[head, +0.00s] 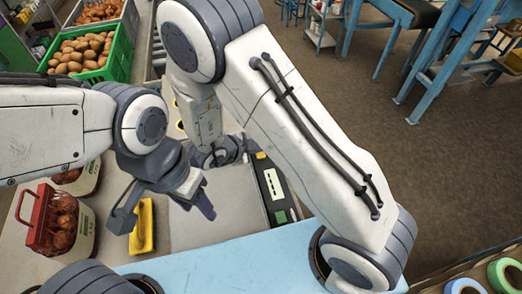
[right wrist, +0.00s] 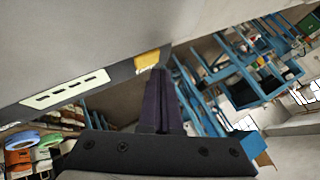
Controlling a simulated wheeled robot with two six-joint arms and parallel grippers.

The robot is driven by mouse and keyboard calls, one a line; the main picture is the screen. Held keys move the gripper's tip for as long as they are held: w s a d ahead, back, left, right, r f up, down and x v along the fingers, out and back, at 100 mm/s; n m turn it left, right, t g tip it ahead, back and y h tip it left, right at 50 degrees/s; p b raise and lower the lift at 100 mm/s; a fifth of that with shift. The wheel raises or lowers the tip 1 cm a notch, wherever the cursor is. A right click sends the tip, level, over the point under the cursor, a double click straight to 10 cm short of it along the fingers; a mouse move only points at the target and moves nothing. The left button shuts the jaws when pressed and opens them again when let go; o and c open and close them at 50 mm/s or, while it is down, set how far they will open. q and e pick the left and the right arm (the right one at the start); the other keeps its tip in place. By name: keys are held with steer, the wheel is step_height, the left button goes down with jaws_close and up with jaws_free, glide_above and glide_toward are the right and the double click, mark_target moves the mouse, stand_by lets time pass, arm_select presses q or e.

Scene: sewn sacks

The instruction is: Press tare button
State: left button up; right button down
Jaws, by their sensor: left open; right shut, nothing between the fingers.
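The scale's dark control panel (head: 272,188) lies at the bench's right side in the head view, with a pale strip along it. A yellow button (head: 261,155) is at its far end and a green patch (head: 281,216) at its near end. The right wrist view shows the yellow button (right wrist: 148,61) and the pale strip (right wrist: 68,89). My right gripper (right wrist: 159,75) is shut and empty, its fingertips close by the yellow button; contact cannot be told. In the head view my right arm partly hides it. My left gripper (head: 165,213) is open and empty above the bench.
A yellow object (head: 143,228) stands by my left gripper. A red-handled basket of brown goods (head: 45,222) is at the left. A green crate of potatoes (head: 120,55) is at the back left. A pale blue surface (head: 220,262) runs along the front.

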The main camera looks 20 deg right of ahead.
mark_target(257, 155)
steer(key=shift+r, duration=0.1)
step_height(257, 155, up, 5)
steer(key=p, duration=0.5)
stand_by(0.4)
stand_by(0.6)
